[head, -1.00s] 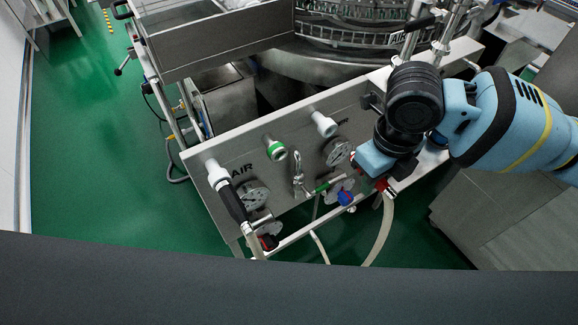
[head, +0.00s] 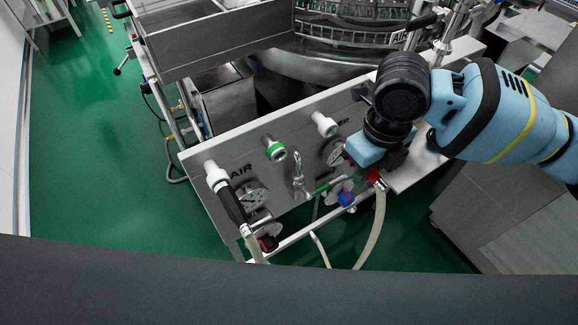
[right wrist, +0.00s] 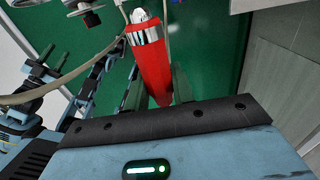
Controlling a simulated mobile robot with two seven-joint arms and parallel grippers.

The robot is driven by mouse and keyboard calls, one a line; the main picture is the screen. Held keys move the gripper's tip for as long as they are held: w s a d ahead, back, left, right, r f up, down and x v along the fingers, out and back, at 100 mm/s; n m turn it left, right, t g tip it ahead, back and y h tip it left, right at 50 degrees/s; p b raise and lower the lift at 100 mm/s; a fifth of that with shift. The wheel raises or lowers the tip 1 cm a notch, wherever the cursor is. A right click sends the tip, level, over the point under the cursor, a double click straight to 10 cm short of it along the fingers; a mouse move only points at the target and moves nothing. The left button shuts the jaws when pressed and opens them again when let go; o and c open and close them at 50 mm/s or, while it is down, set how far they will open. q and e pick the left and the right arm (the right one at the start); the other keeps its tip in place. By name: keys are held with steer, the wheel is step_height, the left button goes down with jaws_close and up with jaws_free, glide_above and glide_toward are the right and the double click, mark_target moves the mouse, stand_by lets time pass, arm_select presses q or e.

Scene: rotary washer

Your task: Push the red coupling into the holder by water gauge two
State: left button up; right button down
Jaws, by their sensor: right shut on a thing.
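The red coupling (head: 376,179) is at the end of a pale hose (head: 375,225), in front of the right part of the panel. It also shows large in the right wrist view (right wrist: 151,65), with a white and metal end, between the fingers. My right gripper (right wrist: 157,88) is shut on it. My arm and wrist hide most of the grip in the head view.
A black-handled hose hangs at left. A grey cabinet (head: 480,210) stands right; green floor is open at left.

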arm_select(q)
steer(key=shift+s+f+b, duration=0.35)
steer(key=shift+s+f, duration=0.1)
steer(key=shift+f, duration=0.15)
arm_select(e)
steer(key=shift+w+a, duration=0.5)
steer(key=shift+w, duration=0.2)
steer(key=shift+w+a, duration=0.5)
steer(key=shift+w, duration=0.15)
arm_select(q)
steer(key=shift+w+r+p, duration=0.45)
steer(key=shift+w+r, duration=0.15)
steer(key=shift+r, duration=0.15)
stand_by(1.1)
steer(key=shift+s+f, duration=0.3)
steer(key=shift+f, duration=0.05)
arm_select(e)
steer(key=shift+w+a, duration=0.45)
steer(key=shift+w, duration=0.2)
steer(key=c, duration=1.1)
jaws_free()
arm_select(q)
steer(key=shift+s+f, duration=0.1)
